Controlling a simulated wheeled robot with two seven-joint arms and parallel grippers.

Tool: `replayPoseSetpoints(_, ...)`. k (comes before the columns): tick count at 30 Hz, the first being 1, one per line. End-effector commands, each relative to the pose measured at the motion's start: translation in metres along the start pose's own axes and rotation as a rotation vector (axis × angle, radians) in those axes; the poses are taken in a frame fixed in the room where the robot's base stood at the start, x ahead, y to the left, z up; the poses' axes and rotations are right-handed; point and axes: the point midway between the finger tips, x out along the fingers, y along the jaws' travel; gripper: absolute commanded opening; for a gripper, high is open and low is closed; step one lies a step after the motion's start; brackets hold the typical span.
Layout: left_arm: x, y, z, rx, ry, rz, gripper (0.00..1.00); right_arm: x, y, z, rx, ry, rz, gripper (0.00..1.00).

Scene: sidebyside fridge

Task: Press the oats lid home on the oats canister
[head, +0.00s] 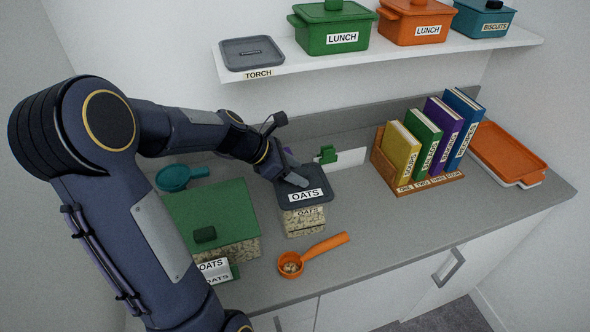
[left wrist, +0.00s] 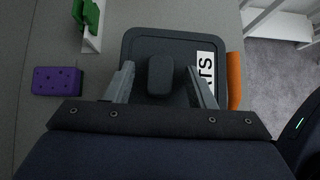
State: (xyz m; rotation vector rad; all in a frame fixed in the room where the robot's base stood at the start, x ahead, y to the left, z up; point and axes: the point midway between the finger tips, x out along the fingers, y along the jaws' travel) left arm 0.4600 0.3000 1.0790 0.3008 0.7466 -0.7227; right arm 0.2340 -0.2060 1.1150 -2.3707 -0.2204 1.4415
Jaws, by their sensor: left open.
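A dark grey lid labelled OATS (head: 317,183) lies over the top of a clear square canister of oats (head: 303,220). Whether it is fully seated cannot be told. In the left wrist view the lid (left wrist: 145,45) has a dark raised knob (left wrist: 160,76) at its middle. My left gripper (head: 293,179) is at the lid from above. In the left wrist view its fingers (left wrist: 162,80) are open, one on each side of the knob, with gaps. My right gripper is not in view.
A larger green-lidded oats container (head: 215,212) stands left, partly behind my arm. An orange scoop (head: 325,246) lies in front of the canister. A book rack (head: 420,183) and orange tray (head: 508,150) stand right. A shelf with pots (head: 390,52) is above. A purple block (left wrist: 57,81) lies nearby.

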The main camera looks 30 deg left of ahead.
Motion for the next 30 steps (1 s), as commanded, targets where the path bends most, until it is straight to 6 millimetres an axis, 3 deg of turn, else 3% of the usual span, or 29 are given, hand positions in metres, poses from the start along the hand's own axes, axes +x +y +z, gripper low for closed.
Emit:
replayPoseSetpoints(5, -0.012, 0.001, 0.000, 0.001, -0.001, 0.004, 0.50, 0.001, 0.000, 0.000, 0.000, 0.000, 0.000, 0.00)
replayPoseSetpoints(12, -0.053, 0.001, -0.001, 0.001, 0.000, 0.006, 0.50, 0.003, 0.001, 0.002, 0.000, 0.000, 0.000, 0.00)
replayPoseSetpoints(18, -0.075, 0.001, 0.000, 0.000, -0.001, 0.002, 0.50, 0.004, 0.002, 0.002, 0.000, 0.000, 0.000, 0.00)
replayPoseSetpoints(30, -0.078, 0.000, 0.000, 0.000, 0.000, 0.000, 0.50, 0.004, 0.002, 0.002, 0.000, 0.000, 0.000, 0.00)
